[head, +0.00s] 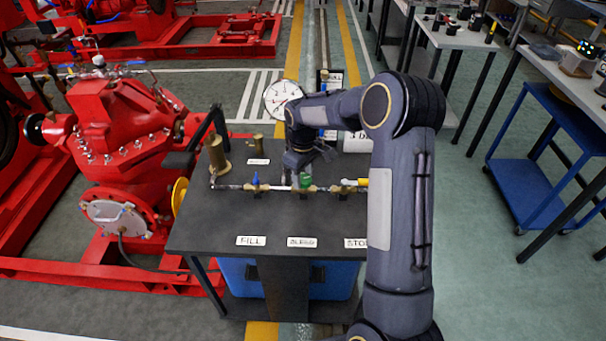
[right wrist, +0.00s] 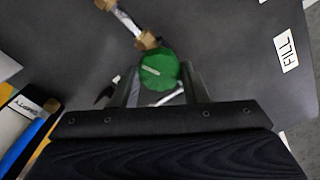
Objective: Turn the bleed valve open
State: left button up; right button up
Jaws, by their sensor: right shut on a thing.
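The bleed valve's green knob (head: 306,181) sits on the brass pipe line on the dark bench, behind the label reading BLEED (head: 302,242). In the right wrist view the round green knob (right wrist: 158,72) has a pale line across its face, slanting a little. My right gripper (head: 301,172) reaches down from above at the knob. In the right wrist view its two fingers (right wrist: 161,84) stand on either side of the knob, shut on it. My left gripper is not in view.
A brass cylinder (head: 214,158) and a round gauge (head: 283,98) stand nearby. A red pump (head: 125,130) is left of the bench.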

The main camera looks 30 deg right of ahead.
aim_at(303, 178)
jog(key=shift+r+n, duration=0.1)
jog(key=shift+n, duration=0.5)
jog(key=o, duration=1)
jog(key=shift+r, duration=3.85)
